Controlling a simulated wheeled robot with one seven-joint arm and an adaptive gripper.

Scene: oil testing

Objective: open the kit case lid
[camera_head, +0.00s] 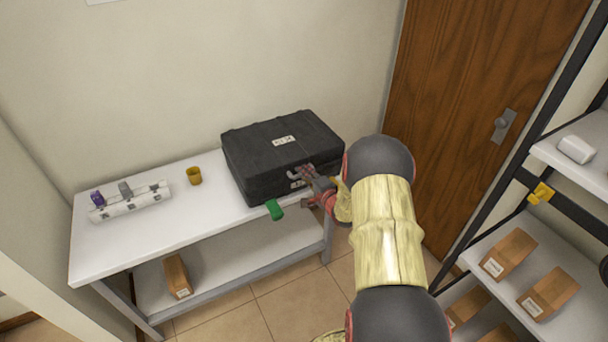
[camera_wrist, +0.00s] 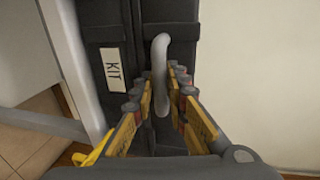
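The kit case (camera_head: 275,150) is a black hard case lying shut on the right end of the white table. A pale label sits on its lid. In the wrist view the dark case (camera_wrist: 113,120) fills the middle, with a white "KIT" label (camera_wrist: 112,70) and a grey curved handle (camera_wrist: 161,60). My gripper (camera_head: 308,174) is at the case's front side, near the right. In the wrist view my gripper (camera_wrist: 157,82) has its fingers apart, one on each side of the handle. A gap shows beside the handle; contact is not clear.
A green object (camera_head: 274,209) is at the table's front edge, just left of my gripper. A yellow cup (camera_head: 194,176) and a white rack (camera_head: 130,202) with small items stand to the left on the table (camera_head: 180,230). Shelves (camera_head: 560,250) with boxes are at the right, beside a wooden door (camera_head: 475,100).

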